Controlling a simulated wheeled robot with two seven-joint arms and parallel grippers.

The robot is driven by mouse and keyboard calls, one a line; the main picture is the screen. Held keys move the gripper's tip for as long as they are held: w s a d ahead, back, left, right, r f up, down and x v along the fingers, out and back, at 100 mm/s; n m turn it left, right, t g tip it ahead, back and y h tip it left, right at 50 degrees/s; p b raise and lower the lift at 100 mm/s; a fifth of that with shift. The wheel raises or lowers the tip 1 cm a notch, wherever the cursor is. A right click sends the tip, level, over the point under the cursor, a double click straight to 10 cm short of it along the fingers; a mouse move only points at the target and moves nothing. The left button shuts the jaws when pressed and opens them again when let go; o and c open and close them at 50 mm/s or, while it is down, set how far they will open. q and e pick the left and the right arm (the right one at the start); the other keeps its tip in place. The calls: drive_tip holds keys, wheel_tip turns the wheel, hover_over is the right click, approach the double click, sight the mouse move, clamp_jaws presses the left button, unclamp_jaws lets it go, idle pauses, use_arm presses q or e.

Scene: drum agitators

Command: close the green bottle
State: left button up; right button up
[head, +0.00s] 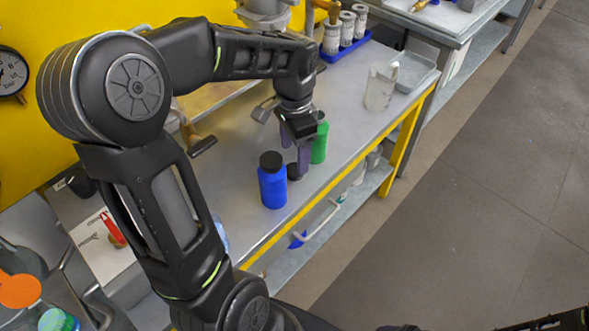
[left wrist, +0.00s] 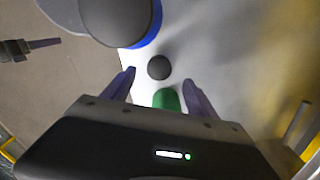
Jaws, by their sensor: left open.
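The green bottle (head: 320,140) stands upright on the grey bench, partly behind my left gripper. Its top is partly covered by the gripper in the head view. A small black cap (head: 293,171) lies on the bench between the green bottle and the blue bottle. My left gripper (head: 295,160) points down, open, with its purple fingers over the cap. In the left wrist view the cap (left wrist: 159,67) shows between the fingertips, with nothing gripped, and the green bottle (left wrist: 166,99) shows close to the palm. My right gripper (left wrist: 40,46) seems to show at that view's left edge; its jaws are unclear.
A blue bottle (head: 272,187) with a black cap stands just left of the loose cap, close to the gripper. A clear beaker (head: 380,88), a grey tray (head: 411,75) and a blue rack (head: 346,48) stand further back. The bench's yellow front edge (head: 345,172) is near.

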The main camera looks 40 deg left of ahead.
sight(295, 169)
use_arm(q)
wheel_tip(295, 169, down, 5)
drive_tip(key=shift+d, duration=0.1)
drive_tip(key=shift+c, duration=0.6)
clamp_jaws()
idle(0.6)
drive_tip(key=shift+r, duration=0.15)
wheel_tip(295, 169, up, 10)
idle(0.4)
idle(0.5)
